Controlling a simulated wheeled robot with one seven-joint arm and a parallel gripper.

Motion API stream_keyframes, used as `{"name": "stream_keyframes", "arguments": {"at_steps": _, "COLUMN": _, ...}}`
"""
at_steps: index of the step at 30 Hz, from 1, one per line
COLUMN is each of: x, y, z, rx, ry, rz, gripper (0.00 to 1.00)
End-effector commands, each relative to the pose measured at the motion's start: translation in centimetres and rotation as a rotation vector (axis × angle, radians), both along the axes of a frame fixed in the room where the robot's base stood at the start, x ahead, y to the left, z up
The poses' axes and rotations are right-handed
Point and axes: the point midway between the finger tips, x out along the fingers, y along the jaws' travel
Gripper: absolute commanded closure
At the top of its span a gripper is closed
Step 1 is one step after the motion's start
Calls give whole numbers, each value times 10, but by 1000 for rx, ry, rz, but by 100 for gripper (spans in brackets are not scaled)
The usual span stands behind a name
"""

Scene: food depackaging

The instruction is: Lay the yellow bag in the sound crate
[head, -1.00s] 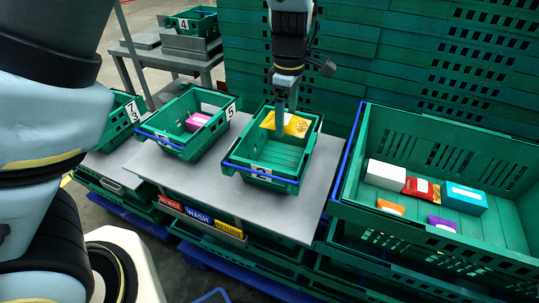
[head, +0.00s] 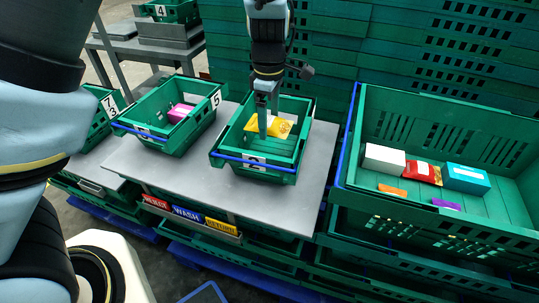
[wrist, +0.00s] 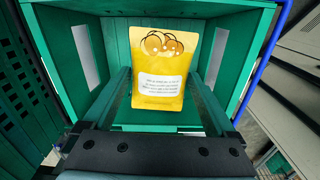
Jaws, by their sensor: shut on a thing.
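The yellow bag (head: 281,129) is between the fingers of my gripper (head: 267,122), inside the walls of the green middle crate (head: 254,163) with a blue front rim. In the wrist view the bag (wrist: 160,62) stands upright between the two fingers (wrist: 160,88), its drawn top and white label facing the camera. The crate's walls (wrist: 230,55) surround it on the sides and back. My gripper is shut on the bag. Whether the bag touches the crate floor is hard to tell.
A similar crate (head: 150,139) to the left holds a pink packet (head: 180,113). A large green crate (head: 350,150) at the right holds a white box (head: 385,159), a red packet (head: 424,173), a blue box (head: 466,179) and smaller packets. Stacked crates rise behind.

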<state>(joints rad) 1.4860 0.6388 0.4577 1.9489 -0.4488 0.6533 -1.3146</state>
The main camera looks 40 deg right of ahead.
Motion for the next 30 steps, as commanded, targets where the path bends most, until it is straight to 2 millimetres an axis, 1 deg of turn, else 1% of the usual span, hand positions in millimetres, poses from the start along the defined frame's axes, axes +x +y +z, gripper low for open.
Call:
{"name": "stream_keyframes", "arguments": {"at_steps": 3, "x": 0, "y": 2, "z": -22, "rx": 5, "ry": 2, "rz": 3, "gripper": 63}}
{"name": "stream_keyframes", "arguments": {"at_steps": 7, "x": 0, "y": 2, "z": -44, "rx": 6, "ry": 2, "rz": 2, "gripper": 63}}
{"name": "stream_keyframes", "arguments": {"at_steps": 9, "x": 0, "y": 1, "z": -52, "rx": 4, "ry": 1, "rz": 1, "gripper": 63}}
{"name": "stream_keyframes", "arguments": {"at_steps": 14, "x": 0, "y": 1, "z": -64, "rx": 2, "ry": 1, "rz": 2, "gripper": 63}}
{"name": "stream_keyframes", "arguments": {"at_steps": 21, "x": 0, "y": 1, "z": -94, "rx": 4, "ry": 1, "rz": 3, "gripper": 63}}
{"name": "stream_keyframes", "arguments": {"at_steps": 30, "x": 0, "y": 1, "z": -97, "rx": 1, "ry": 1, "rz": 1, "gripper": 63}}
